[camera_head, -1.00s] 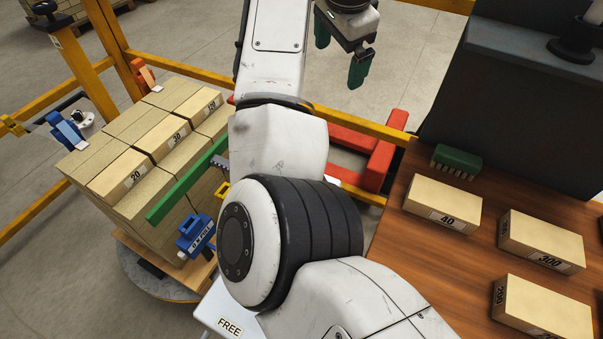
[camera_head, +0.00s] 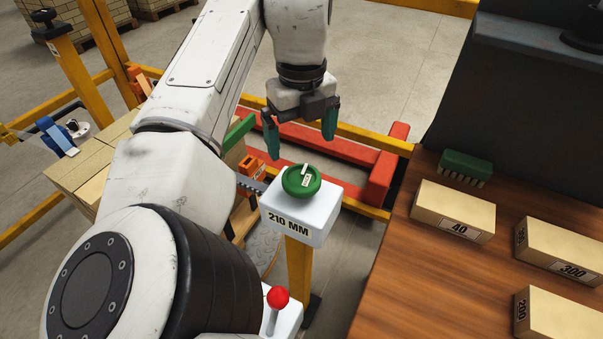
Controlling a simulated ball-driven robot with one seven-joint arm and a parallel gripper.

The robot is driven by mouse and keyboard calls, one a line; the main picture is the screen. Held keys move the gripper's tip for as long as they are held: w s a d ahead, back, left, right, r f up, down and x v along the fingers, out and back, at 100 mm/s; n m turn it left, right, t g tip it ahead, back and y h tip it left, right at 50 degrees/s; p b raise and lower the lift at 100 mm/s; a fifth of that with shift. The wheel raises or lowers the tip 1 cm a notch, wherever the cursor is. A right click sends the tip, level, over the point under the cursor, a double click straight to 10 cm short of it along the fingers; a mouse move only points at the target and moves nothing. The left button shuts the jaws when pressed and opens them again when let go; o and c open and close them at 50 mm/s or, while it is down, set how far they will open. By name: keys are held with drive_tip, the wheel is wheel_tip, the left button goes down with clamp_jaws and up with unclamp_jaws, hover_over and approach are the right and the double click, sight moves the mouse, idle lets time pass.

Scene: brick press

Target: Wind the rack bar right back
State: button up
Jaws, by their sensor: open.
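A green handwheel (camera_head: 301,182) with a small pale handle sits on top of a white box (camera_head: 292,225) labelled "210 MM". The grey toothed rack bar (camera_head: 250,184) comes out of the box's left side. A green bar (camera_head: 239,131) shows further left, beyond the rack. My gripper (camera_head: 301,144) is open and empty, its dark green fingers pointing down. In the picture it is just above and behind the handwheel, apparently not touching it; the height gap is hard to judge. My arm hides much of the left side.
A red-knobbed lever (camera_head: 277,297) stands in front of the box. A wooden bench (camera_head: 383,285) at the right bears several bricks and a green brush (camera_head: 465,168). A brick stack (camera_head: 75,178) is partly hidden at left. Red beams (camera_head: 385,175) and yellow rails lie behind.

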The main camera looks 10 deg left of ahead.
sight(302, 176)
wheel_tip(302, 176, down, 10)
drive_tip(key=shift+r+b, duration=0.15)
drive_tip(key=shift+b, duration=0.2)
drive_tip(key=shift+c, duration=0.3)
drive_tip(key=c, duration=0.8)
drive_tip(key=shift+r+p, duration=0.1)
drive_tip(key=shift+p, duration=0.3)
